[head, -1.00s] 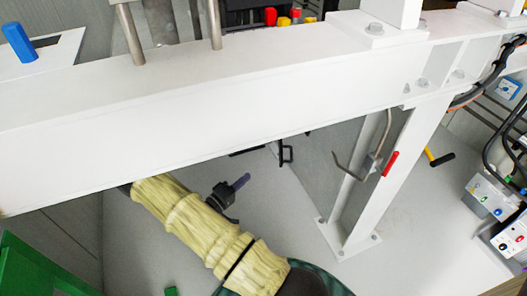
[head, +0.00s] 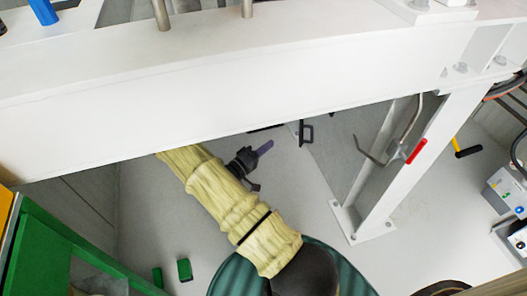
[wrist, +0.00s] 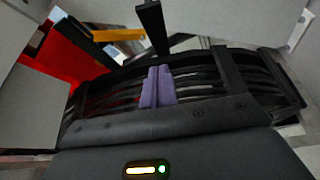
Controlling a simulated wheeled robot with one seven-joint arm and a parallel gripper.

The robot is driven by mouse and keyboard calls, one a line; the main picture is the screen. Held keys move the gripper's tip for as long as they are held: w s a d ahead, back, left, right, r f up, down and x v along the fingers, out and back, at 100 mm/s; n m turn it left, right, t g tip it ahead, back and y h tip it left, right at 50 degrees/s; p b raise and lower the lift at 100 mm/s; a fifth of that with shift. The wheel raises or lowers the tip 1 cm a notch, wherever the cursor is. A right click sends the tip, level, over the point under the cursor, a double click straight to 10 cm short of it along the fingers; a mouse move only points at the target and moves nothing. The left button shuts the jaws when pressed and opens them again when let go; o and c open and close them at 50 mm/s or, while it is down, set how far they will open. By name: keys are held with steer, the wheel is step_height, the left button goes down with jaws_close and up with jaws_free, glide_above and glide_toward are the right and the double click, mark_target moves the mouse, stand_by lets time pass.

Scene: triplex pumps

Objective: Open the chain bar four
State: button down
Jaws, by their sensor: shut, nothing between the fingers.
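My gripper (head: 264,148) is below the white beam in the head view, its purple fingers together and empty. In the wrist view the purple fingers (wrist: 157,87) show in front of a black cable chain (wrist: 195,80). Dark cables run through the chain, crossed by black bars; one crossbar (wrist: 228,75) lies across them right of my fingers. Another black bar (wrist: 153,28) sticks up beyond my fingertips. I cannot tell which one is chain bar four, nor whether my fingers touch any bar. The chain is not clearly seen in the head view.
The white beam (head: 240,95) crosses above my arm. A white post (head: 385,190) with a red-handled lever (head: 416,151) stands at the right. A green frame (head: 70,240) is at lower left. In the wrist view a red panel (wrist: 62,60) is left of the chain.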

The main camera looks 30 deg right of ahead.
steer(key=b, duration=0.2)
glide_toward(300, 132)
steer(key=w+d+r, duration=0.1)
steer(key=w+d, duration=0.2)
steer(key=shift+s+d+f+b, duration=0.15)
steer(key=shift+s+d+b, duration=0.4)
steer(key=shift+d, duration=0.4)
steer(key=shift+s+d, duration=0.3)
steer(key=shift+d, duration=0.1)
